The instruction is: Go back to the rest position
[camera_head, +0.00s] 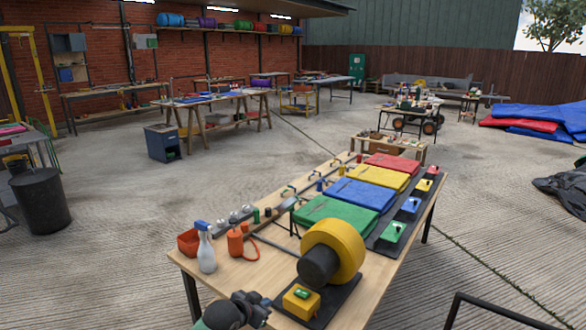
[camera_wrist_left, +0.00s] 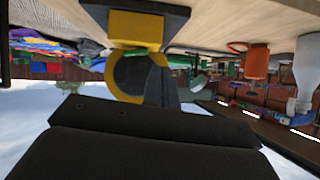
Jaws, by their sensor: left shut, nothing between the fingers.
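My left gripper (camera_head: 252,309) is low in the head view, in front of the near edge of the wooden table (camera_head: 240,283). It is shut and empty. In the left wrist view its dark fingers (camera_wrist_left: 140,138) fill the lower middle, and the scene there appears upside down. A yellow blower with a black nozzle (camera_head: 335,250) stands on the table just beyond the gripper; the blower also shows in the left wrist view (camera_wrist_left: 126,75). My right gripper is in neither view.
A spray bottle (camera_head: 206,252), an orange container (camera_head: 235,243) and a red bin (camera_head: 188,242) stand at the table's left end. Green (camera_head: 330,215), blue, yellow and red folded sheets line the table. Concrete floor (camera_head: 110,270) is open to the left; a black barrel (camera_head: 41,200) stands there.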

